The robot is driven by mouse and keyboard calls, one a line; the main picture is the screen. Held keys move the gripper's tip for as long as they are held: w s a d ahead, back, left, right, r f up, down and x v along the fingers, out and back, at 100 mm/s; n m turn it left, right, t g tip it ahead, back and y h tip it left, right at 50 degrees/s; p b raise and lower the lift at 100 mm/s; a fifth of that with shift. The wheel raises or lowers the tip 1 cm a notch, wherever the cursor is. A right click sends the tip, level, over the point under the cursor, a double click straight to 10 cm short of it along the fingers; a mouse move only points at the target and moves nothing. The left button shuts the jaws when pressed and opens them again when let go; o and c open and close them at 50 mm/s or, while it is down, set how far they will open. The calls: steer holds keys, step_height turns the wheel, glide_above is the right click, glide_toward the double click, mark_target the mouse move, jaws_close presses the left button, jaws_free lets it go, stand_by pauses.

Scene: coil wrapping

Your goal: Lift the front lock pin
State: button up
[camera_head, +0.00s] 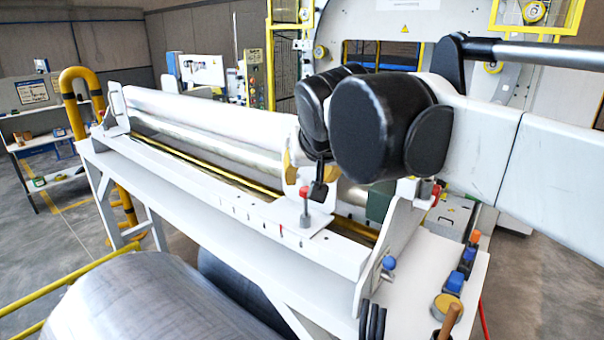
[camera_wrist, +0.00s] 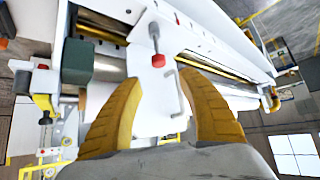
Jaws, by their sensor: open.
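The front lock pin, a red knob on a grey stem (camera_head: 304,192), stands upright on a white plate (camera_head: 290,216) at the near side of the white frame. In the wrist view its red knob (camera_wrist: 158,61) lies centred, just beyond the gap between my fingertips, with the grey stem behind it. My gripper (camera_wrist: 160,78) has two yellow fingers spread apart with nothing between them. I see no contact with the knob.
A long white roller (camera_head: 210,115) lies along the frame behind the pin. A second red knob (camera_head: 436,190) is on the right end bracket. A bent grey rod (camera_wrist: 178,95) shows near my right finger. Blue and orange knobs (camera_head: 454,281) stand on the right-hand panel.

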mark_target(306, 188)
steer(key=p+x, duration=0.1)
steer(key=x, duration=0.8)
steer(key=shift+w+f, duration=0.15)
steer(key=shift+f, duration=0.15)
jaws_close()
steer(key=shift+r, duration=0.1)
